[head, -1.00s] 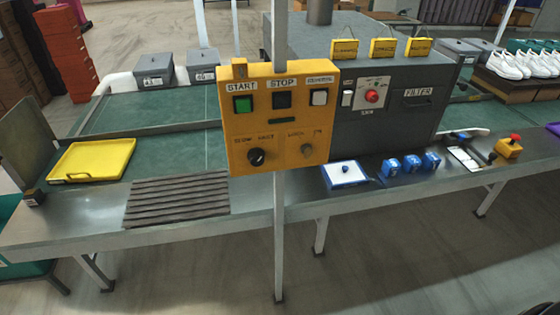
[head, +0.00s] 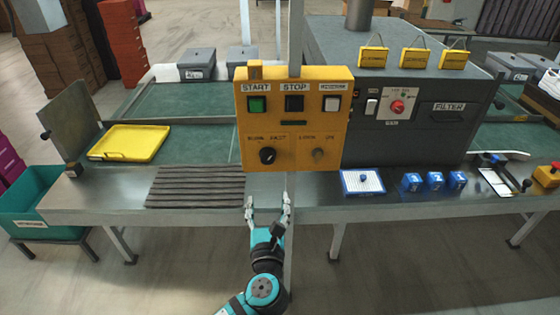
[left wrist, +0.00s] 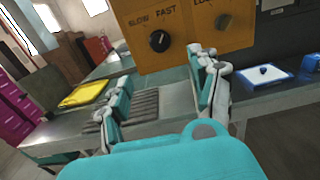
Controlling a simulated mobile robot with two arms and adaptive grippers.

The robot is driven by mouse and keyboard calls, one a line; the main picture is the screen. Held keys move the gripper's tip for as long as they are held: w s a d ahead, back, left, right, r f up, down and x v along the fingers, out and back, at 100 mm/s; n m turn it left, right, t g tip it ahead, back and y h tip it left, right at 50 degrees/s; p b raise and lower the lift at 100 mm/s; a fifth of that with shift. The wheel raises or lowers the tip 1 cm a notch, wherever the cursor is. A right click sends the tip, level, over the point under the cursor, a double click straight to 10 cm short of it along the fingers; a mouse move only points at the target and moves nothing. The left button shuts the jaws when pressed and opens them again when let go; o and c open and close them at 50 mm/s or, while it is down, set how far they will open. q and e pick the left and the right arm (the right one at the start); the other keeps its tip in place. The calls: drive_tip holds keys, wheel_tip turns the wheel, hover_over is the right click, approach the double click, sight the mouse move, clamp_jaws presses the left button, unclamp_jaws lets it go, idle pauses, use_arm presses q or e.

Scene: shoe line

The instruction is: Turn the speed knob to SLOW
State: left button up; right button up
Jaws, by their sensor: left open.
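The yellow control box (head: 293,120) stands on a post in front of the conveyor. The black speed knob (head: 267,155) is at its lower left, under the SLOW and FAST labels; it also shows in the left wrist view (left wrist: 159,41). My left gripper (head: 267,203) is open and empty, below the box and apart from the knob. Its fingers (left wrist: 162,93) stand either side of a clear gap in the left wrist view. My right gripper is not in view.
A lock knob (head: 317,155) sits right of the speed knob. Above are a green START button (head: 257,104), a black STOP button (head: 294,103) and a white button (head: 332,104). The metal post (head: 290,240) runs down close beside my left gripper.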

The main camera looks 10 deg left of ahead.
sight(267, 161)
use_arm(q)
drive_tip(key=p+x, duration=0.2)
drive_tip(key=x, duration=1.4)
drive_tip(key=shift+w+a+f, duration=0.15)
drive_tip(key=shift+w, duration=0.05)
drive_tip(key=c, duration=1.2)
